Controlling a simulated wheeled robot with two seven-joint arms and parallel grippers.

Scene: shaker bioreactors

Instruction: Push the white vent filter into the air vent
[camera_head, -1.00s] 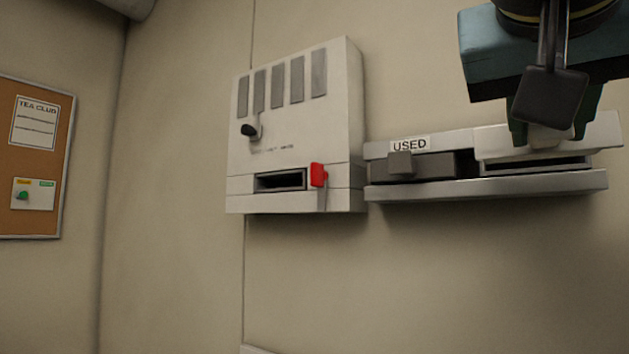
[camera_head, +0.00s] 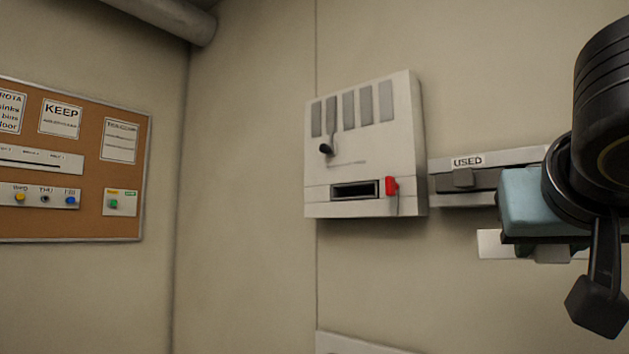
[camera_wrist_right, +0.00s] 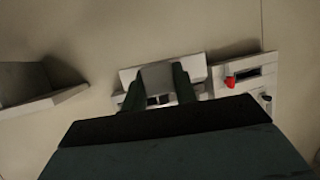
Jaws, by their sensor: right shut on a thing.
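The white vent filter (camera_head: 492,244) is a flat white piece at the right of the head view, mostly behind my right gripper (camera_head: 550,250). In the right wrist view, two green fingers (camera_wrist_right: 159,86) are shut on the filter's pale grip (camera_wrist_right: 157,74), with its white body to both sides. The air vent is a white wall box (camera_head: 364,140) with a dark horizontal slot (camera_head: 355,190) low on its front. A red handle (camera_head: 391,187) is just right of the slot. The filter is right of and lower than the slot in the picture, apart from it. My left gripper is not in view.
A wall shelf labelled USED (camera_head: 520,158) is right of the vent and holds a dark grey piece (camera_head: 463,179). A black knob (camera_head: 326,149) sticks out above the slot. A cork board (camera_head: 125,190) hangs at left. The wall between is bare.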

